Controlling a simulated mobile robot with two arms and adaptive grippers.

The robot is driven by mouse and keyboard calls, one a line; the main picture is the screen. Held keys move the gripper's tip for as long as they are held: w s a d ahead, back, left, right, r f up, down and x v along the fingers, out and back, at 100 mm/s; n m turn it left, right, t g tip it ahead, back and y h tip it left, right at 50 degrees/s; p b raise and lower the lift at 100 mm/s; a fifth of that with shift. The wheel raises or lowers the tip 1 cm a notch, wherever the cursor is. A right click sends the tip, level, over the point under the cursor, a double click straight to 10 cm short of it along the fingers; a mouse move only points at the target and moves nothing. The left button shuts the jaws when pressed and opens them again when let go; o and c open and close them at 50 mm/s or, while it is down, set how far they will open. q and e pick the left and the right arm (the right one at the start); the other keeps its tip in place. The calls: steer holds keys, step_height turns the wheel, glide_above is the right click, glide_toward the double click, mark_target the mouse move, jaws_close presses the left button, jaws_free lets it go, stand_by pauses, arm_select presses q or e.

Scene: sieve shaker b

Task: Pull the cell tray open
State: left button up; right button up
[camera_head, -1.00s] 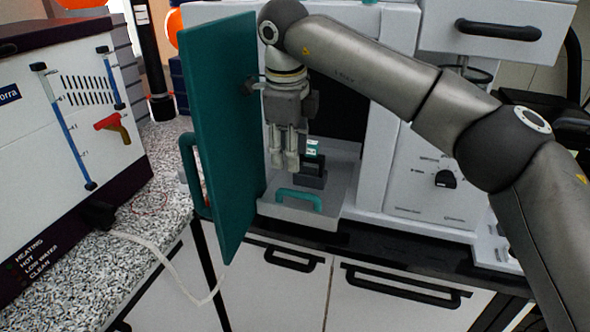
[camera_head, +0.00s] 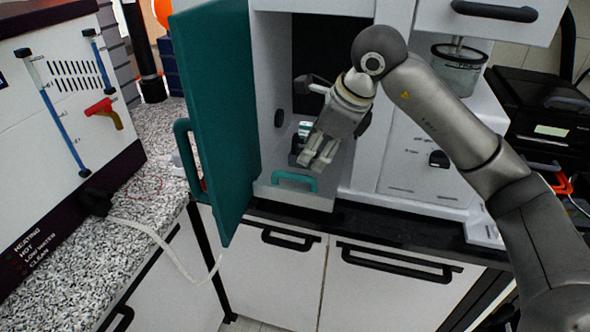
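The cell tray (camera_head: 288,197) is the light grey drawer low in the white machine's open bay. Its teal handle (camera_head: 294,180) is on the front face. A small dark block with a lit greenish face (camera_head: 304,130) sits in the bay, partly hidden by my gripper. My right gripper (camera_head: 316,166) is just above and right of the handle, tilted with its fingers pointing down and left. Its fingers are close together with nothing seen between them. It appears apart from the handle. My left gripper is not in view.
The teal door (camera_head: 215,120) stands open left of the bay, close to the tray. A white boiler-like unit (camera_head: 55,110) stands on the speckled worktop (camera_head: 100,255) at left. White cabinets (camera_head: 270,285) with black handles are below. A glass jar (camera_head: 458,72) is at right.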

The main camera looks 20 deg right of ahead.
mark_target(300, 175)
steer(key=p+x, duration=0.1)
steer(key=x, duration=0.7)
steer(key=shift+w+a+f, duration=0.1)
steer(key=shift+a+f, duration=0.05)
steer(key=shift+f, duration=0.25)
jaws_close()
